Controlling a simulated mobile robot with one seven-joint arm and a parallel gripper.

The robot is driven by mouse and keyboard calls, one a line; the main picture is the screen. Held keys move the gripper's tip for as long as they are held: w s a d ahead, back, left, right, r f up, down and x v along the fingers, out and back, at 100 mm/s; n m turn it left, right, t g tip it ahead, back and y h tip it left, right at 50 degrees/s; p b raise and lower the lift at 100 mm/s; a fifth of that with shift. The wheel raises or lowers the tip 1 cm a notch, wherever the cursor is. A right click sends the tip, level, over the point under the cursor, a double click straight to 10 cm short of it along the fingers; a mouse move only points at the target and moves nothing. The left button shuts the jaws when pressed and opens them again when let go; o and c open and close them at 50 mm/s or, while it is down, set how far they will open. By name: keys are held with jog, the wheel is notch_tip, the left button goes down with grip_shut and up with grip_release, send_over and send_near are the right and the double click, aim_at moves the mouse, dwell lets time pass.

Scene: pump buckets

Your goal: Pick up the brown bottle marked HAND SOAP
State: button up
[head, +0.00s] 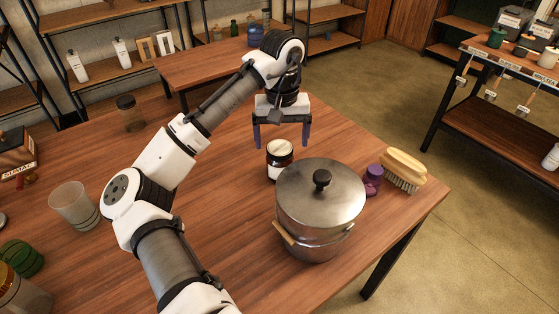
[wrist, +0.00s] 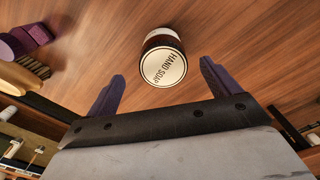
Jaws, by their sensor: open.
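The brown bottle marked HAND SOAP (wrist: 163,62) stands upright on the table in the wrist view, with its round pale lettered top facing the camera. In the head view a dark bottle with a pale top (head: 279,160) stands just behind the metal pot. My gripper (head: 282,143) is above the table near that bottle, fingers pointing down. In the wrist view the purple fingers of my gripper (wrist: 158,85) are spread apart with nothing between them. The bottle lies ahead of the fingertips, apart from them.
A lidded metal pot (head: 320,200) stands close in front of the bottle. A purple object (head: 373,180) and a yellow brush (head: 404,170) lie right of it. A clear cup (head: 75,206) and a brown jar (head: 129,113) stand left. The table behind the bottle is clear.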

aim_at(280, 148)
jog(key=shift+a+f, duration=0.2)
jog(key=shift+f, duration=2.6)
jog(key=c, duration=1.3)
